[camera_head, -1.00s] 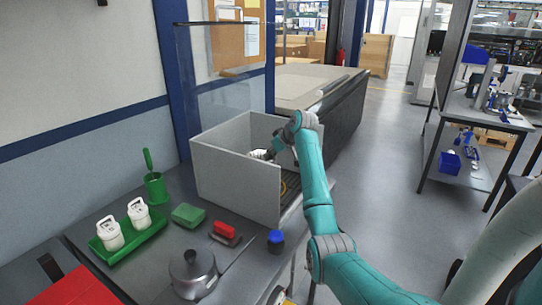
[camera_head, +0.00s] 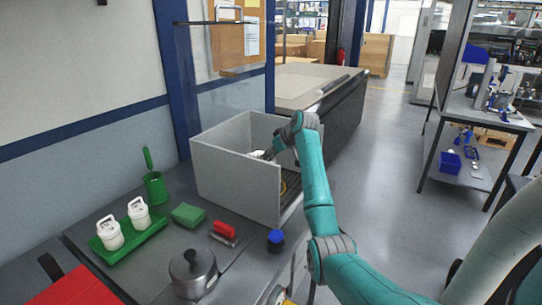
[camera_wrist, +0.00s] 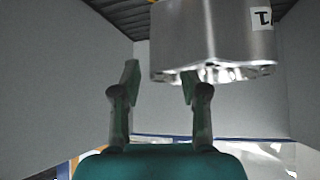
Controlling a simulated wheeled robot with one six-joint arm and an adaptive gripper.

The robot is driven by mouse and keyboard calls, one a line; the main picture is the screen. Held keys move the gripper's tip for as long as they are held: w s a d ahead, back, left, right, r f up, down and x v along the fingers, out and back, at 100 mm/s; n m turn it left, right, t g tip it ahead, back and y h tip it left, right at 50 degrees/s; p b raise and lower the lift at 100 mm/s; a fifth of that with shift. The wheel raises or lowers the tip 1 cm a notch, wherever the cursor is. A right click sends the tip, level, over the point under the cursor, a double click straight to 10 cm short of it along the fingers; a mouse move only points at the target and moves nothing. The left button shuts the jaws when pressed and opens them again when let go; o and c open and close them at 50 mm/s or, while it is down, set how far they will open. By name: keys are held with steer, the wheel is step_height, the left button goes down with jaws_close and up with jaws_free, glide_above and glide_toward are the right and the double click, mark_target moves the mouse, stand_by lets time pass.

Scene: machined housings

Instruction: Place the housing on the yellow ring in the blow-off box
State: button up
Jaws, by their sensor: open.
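The housing is a silver metal part with a white label. In the wrist view the housing (camera_wrist: 215,42) fills the upper middle; in the head view its pale top (camera_head: 256,154) shows inside the grey blow-off box (camera_head: 235,182). My gripper (camera_wrist: 161,80) is open with nothing between its fingers; the right finger overlaps the housing's edge in the picture. In the head view my gripper (camera_head: 272,154) is inside the box beside the housing. A yellow ring (camera_head: 284,188) partly shows on the box floor.
The box walls stand close around my gripper.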

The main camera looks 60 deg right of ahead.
steer(key=v, duration=1.1)
steer(key=shift+s, duration=0.15)
